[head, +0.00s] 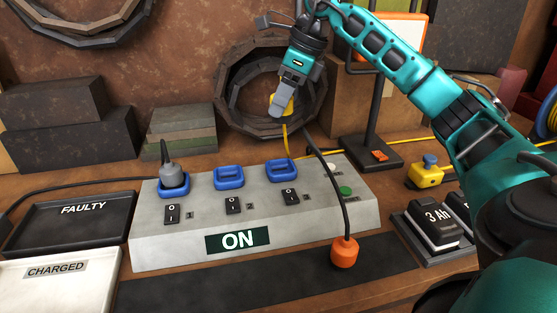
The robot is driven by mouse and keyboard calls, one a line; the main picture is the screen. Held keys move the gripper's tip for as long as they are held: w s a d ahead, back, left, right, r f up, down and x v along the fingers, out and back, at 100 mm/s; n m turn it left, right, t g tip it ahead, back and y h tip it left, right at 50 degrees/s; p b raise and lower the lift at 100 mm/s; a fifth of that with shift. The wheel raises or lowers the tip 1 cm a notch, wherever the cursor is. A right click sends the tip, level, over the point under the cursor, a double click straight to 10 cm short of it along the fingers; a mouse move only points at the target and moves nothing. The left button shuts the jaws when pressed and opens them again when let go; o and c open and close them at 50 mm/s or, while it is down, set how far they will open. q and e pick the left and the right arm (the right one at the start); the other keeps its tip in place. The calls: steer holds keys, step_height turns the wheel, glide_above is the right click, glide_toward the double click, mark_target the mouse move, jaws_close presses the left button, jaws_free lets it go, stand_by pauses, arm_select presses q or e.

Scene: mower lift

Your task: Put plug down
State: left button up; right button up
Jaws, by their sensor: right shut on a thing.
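My right gripper (281,108) is above and behind the third blue socket (282,170) of the grey power panel (150,240). It is shut on a yellow plug (288,104), which is partly hidden by the fingers. A yellow cord (286,140) runs down from the plug towards the panel's back edge. The plug is held in the air, clear of the sockets. A grey plug (174,176) sits in the first socket, and the second blue socket (229,177) has no plug. An orange plug (344,252) on a black cord is at the panel's front. My left gripper is out of view.
The panel has several switches, a green button (345,191) and an ON display (238,241). Trays marked FAULTY (60,237) and CHARGED (55,292) lie left. A black stand (370,150), yellow box (426,176) and black battery (434,224) are right. A dark ring leans behind the gripper.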

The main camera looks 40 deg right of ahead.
step_height(320, 180, down, 13)
steer(key=shift+r+b, duration=0.1)
steer(key=shift+b, duration=0.8)
steer(key=shift+a+f+b, duration=0.1)
steer(key=shift+f+b, duration=0.25)
steer(key=shift+f, duration=0.2)
steer(key=shift+s+f, duration=0.1)
